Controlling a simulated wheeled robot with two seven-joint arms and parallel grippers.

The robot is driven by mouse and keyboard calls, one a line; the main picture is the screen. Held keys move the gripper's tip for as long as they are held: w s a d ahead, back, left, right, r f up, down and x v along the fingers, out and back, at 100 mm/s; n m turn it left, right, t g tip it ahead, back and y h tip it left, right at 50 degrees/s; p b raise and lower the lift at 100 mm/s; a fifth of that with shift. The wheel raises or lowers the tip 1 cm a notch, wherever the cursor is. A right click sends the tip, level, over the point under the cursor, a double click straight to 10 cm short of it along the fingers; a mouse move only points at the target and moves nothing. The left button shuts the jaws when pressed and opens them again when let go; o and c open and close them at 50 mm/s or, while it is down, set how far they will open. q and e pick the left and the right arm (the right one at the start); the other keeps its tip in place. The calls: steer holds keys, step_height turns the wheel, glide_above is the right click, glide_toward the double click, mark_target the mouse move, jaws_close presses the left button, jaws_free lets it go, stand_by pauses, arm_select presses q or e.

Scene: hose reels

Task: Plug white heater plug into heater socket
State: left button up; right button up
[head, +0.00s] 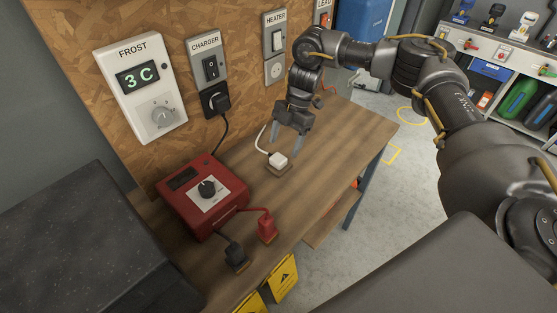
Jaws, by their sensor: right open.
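The white heater plug (278,161) sits on a small brown block on the wooden bench, with its white cable running up and to the left. The heater socket (275,70) is a grey panel on the chipboard wall, under the HEATER label and a white switch (277,40). Its outlet face shows nothing plugged in. My right gripper (287,145) is open just behind and above the plug, fingers pointing down toward it. I cannot tell whether a finger touches the plug. My left gripper is not in view.
A red charger box (201,196) with red and black clamps stands at the bench's left. A black plug (215,103) sits in the CHARGER socket. A FROST display (141,85) reads 3 C. The bench right of the white plug is clear. Yellow tags hang at the front edge.

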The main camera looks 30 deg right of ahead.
mark_target(279, 157)
steer(key=shift+s+f, duration=0.1)
steer(key=shift+f, duration=0.05)
steer(key=x, duration=0.1)
steer(key=p+x, duration=0.1)
steer(key=x, duration=0.1)
steer(key=p+x, duration=0.1)
steer(key=shift+a+f, duration=0.1)
steer(key=shift+a, duration=0.15)
steer(key=shift+f, duration=0.3)
steer(key=c, duration=1)
steer(key=shift+r, duration=0.15)
